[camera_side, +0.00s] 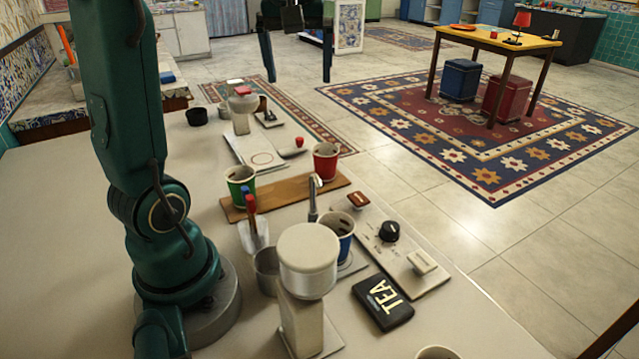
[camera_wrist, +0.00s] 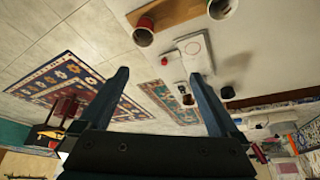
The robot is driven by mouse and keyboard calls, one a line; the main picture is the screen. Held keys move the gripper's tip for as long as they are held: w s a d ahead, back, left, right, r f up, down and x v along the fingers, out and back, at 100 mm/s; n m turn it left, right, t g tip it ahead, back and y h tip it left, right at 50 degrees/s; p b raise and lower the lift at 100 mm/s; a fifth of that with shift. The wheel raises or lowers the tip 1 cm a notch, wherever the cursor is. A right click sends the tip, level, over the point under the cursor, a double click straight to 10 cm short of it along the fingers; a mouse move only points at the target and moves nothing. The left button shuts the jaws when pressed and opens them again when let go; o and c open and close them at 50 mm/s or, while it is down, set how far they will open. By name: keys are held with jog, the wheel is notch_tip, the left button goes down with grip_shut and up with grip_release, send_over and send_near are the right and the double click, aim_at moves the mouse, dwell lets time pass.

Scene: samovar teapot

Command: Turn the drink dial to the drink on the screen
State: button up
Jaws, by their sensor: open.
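The drink dial (camera_side: 389,231) is a small black round knob on a pale panel (camera_side: 400,268) at the right of the counter in the side view. Its pointer direction is too small to tell. The screen (camera_side: 383,303) is a black slab in front of the panel, reading "TEA" in pale letters. My gripper (camera_side: 298,78) is at the top of the side view, its two dark fingers wide apart and empty. It is well away from the dial. The gripper also shows in the wrist view (camera_wrist: 158,75), open, with neither dial nor screen visible there.
A white-topped machine (camera_side: 308,248) with a metal spout stands left of the panel. A blue cup (camera_side: 341,226) is between them. Green (camera_side: 240,183) and red (camera_side: 326,160) cups stand on a wooden board (camera_side: 283,196). A second machine (camera_side: 242,108) stands farther back.

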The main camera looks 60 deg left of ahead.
jog(key=c, duration=0.3)
jog(key=shift+w+n, duration=0.3)
jog(key=shift+n, duration=0.2)
jog(key=shift+c, duration=0.3)
jog(key=g+h, duration=0.2)
jog(key=h, duration=0.2)
send_over(391, 226)
jog(key=shift+n, duration=0.3)
notch_tip(391, 226, down, 19)
jog(key=shift+r, duration=0.1)
jog(key=shift+f, duration=2.5)
grip_shut()
